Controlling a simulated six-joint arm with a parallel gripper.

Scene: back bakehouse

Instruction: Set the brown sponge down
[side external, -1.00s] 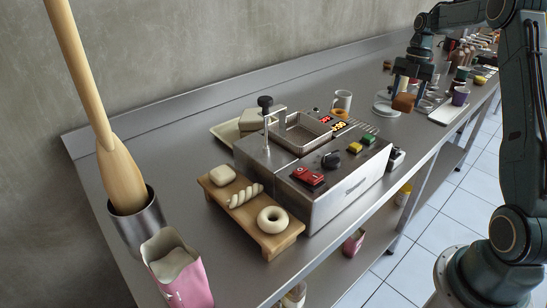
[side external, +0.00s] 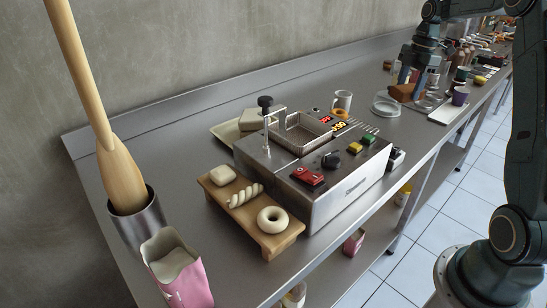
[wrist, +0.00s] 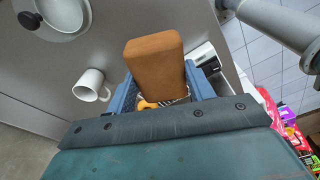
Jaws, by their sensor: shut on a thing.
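The brown sponge (side external: 401,92) is between the fingers of my gripper (side external: 410,80), at the far part of the steel counter in the side view. In the wrist view the sponge (wrist: 155,65) stands out beyond the two blue fingers of my gripper (wrist: 163,90), which are shut on it from both sides. Its far end is free. I cannot tell whether its underside touches the counter.
A machine with red digits (side external: 315,178) fills the near counter. Crowded items stand behind.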

